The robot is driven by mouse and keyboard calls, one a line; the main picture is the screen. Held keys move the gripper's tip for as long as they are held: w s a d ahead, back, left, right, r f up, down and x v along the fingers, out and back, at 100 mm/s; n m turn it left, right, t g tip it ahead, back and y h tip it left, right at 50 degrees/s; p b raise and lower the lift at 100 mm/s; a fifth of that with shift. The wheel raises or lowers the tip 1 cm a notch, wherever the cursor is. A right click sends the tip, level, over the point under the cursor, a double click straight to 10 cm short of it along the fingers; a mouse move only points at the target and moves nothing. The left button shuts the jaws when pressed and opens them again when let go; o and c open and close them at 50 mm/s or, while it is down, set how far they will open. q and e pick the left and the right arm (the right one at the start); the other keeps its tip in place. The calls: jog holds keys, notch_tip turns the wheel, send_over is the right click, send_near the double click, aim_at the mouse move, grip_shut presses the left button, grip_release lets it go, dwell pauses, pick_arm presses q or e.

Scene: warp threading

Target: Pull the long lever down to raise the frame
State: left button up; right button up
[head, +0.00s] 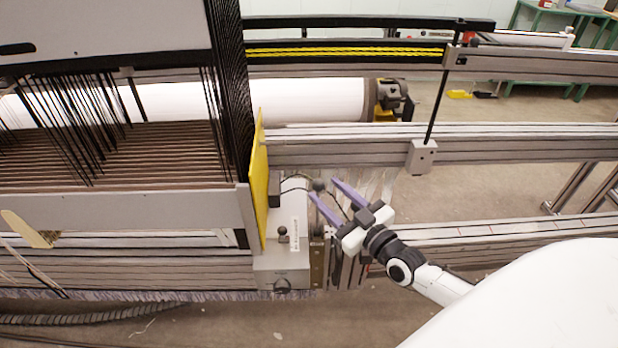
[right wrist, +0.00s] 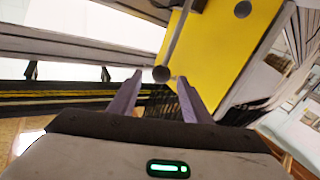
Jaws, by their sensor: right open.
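The long lever's dark round knob (head: 319,185) stands beside the grey control box, near the yellow panel. In the right wrist view, the knob (right wrist: 161,74) tops a thin grey rod (right wrist: 178,38) that runs up across the picture. My right gripper (head: 322,188) is open, its two purple fingers pointing at the knob. In the wrist view the knob lies between the fingertips or just beyond them; I cannot tell whether they touch it. The frame (head: 120,207) is a long grey bar at the left, below many dark cords. My left gripper is not in view.
A second, shorter knob (head: 283,231) stands on the grey control box (head: 283,272). The yellow panel (head: 259,180) rises close to the left of the knobs. Grey rails (head: 500,150) run to the right. A white roller (head: 320,99) lies behind. Open floor shows at right.

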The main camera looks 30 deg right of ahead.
jog(key=w+b, duration=0.1)
jog(key=w, duration=0.7)
jog(key=shift+w+a, duration=0.2)
jog(key=shift+a, duration=0.05)
grip_shut()
